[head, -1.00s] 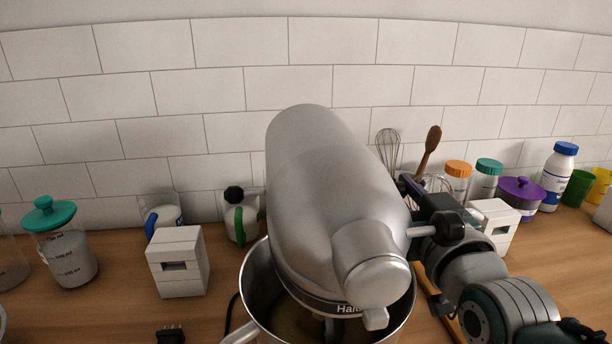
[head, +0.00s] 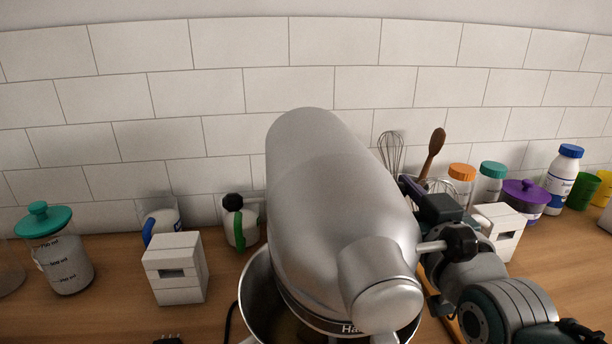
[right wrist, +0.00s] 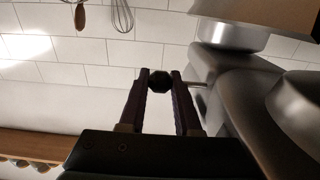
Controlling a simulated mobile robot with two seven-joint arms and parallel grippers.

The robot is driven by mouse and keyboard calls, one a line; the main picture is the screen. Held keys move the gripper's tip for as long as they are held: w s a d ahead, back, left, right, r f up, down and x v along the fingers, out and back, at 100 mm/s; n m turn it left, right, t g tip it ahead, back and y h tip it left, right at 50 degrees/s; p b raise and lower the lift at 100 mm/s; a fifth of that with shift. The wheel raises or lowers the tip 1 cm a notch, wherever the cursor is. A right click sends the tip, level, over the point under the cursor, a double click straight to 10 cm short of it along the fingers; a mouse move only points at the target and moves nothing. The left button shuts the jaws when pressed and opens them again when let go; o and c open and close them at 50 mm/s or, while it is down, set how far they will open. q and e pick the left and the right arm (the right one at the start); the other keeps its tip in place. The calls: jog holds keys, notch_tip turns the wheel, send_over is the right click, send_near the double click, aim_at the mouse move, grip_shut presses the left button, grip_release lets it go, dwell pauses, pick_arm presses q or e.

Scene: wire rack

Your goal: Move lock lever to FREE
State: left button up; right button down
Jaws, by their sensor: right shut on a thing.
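A silver stand mixer (head: 345,200) stands in the centre with its bowl (head: 258,290) under the head. It also fills the right of the right wrist view (right wrist: 232,90). My right gripper (head: 406,187) is behind the mixer head's right side. In the right wrist view its two purple fingers (right wrist: 159,84) are shut on a black knob (right wrist: 158,81) on a thin metal rod from the mixer. In the head view, another black knob (head: 461,242) on a rod sticks out nearer the front. No FREE marking is readable. My left gripper is not in view.
Jars, a purple-lidded pot (head: 525,192) and a white block (head: 499,231) stand behind my right arm. The tiled wall is close behind.

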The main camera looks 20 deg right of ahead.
jog(key=shift+w+d, duration=0.1)
jog(key=shift+w, duration=0.35)
jog(key=c, duration=0.6)
grip_release()
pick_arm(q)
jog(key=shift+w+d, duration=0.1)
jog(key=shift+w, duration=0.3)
pick_arm(e)
jog(key=shift+s, duration=0.1)
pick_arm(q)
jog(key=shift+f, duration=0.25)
pick_arm(e)
jog(key=v, duration=1)
